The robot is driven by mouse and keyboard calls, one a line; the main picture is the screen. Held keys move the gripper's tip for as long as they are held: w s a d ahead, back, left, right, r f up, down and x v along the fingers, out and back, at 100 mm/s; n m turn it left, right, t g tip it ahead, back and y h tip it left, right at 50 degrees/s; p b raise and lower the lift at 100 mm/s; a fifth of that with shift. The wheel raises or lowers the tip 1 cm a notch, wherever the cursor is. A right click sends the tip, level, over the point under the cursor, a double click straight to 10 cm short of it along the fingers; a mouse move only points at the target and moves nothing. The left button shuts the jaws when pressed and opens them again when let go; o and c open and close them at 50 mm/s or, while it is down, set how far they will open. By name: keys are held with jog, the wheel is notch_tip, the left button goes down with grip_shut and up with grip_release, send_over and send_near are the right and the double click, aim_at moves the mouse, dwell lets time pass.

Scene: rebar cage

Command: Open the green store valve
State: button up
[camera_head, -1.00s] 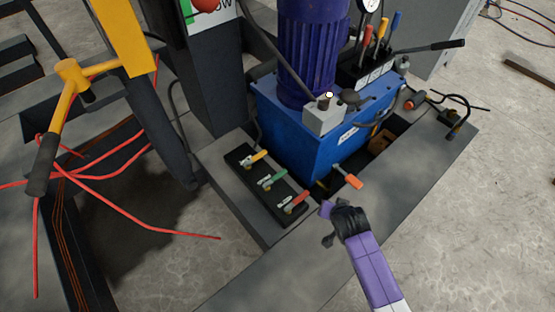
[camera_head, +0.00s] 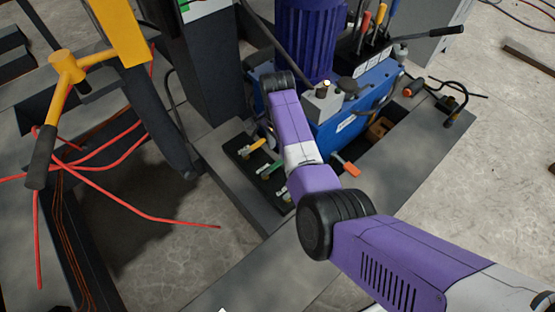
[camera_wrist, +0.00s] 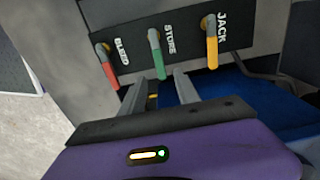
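In the head view the green lever (camera_head: 272,168) shows beside my arm, which hides the gripper fingers.
A red BLEED lever (camera_wrist: 106,66) is on the left and a yellow JACK lever (camera_wrist: 212,45) on the right, both close to my fingers. The blue pump tank (camera_head: 350,120) stands beside the panel.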

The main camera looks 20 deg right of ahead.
aim_at(278, 164)
notch_tip(278, 164, down, 8)
jog(key=b, duration=0.3)
jog(key=shift+r, duration=0.2)
jog(key=shift+c, duration=0.2)
grip_shut()
dwell(1.1)
